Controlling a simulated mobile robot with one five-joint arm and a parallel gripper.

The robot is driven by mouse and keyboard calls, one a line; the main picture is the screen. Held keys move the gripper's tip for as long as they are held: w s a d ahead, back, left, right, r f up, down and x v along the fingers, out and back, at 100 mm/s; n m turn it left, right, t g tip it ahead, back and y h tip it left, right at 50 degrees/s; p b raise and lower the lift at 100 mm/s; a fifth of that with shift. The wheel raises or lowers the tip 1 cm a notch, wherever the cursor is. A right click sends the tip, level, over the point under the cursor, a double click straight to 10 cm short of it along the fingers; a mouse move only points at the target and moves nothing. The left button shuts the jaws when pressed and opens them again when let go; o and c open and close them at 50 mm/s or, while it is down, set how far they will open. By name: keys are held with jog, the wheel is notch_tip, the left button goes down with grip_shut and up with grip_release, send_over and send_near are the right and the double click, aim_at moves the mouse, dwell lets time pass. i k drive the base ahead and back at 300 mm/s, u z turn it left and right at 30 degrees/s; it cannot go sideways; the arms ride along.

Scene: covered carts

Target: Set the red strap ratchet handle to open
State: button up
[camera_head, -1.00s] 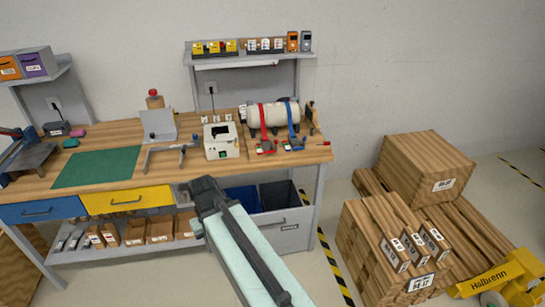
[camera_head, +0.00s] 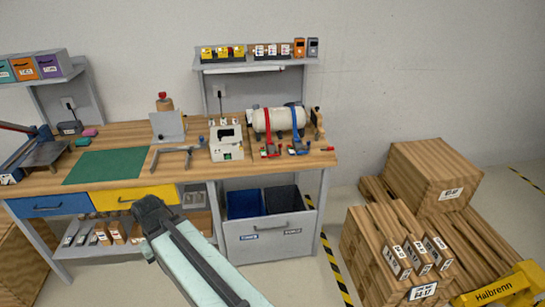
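A red strap (camera_head: 268,126) runs down over the cream cylinder (camera_head: 284,121) on the right end of the workbench. Its ratchet with a red handle (camera_head: 270,150) lies at the strap's lower end on the bench top. A blue strap (camera_head: 295,124) with its own ratchet (camera_head: 298,149) is just to the right. The ratchets are too small to tell their handle positions. My arm reaches up from the bottom, and its end, my gripper (camera_head: 150,207), is in front of the yellow drawer, well left of and below the red ratchet. The fingers cannot be made out.
The workbench (camera_head: 200,168) also holds a white device (camera_head: 227,143), a grey clamp frame (camera_head: 176,158) and a green mat (camera_head: 107,165). A shelf (camera_head: 256,67) is above. Blue and dark bins (camera_head: 244,203) sit below the bench. Stacked wooden crates (camera_head: 432,172) stand right, with floor between.

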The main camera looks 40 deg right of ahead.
aim_at(271, 148)
jog(key=i, duration=1)
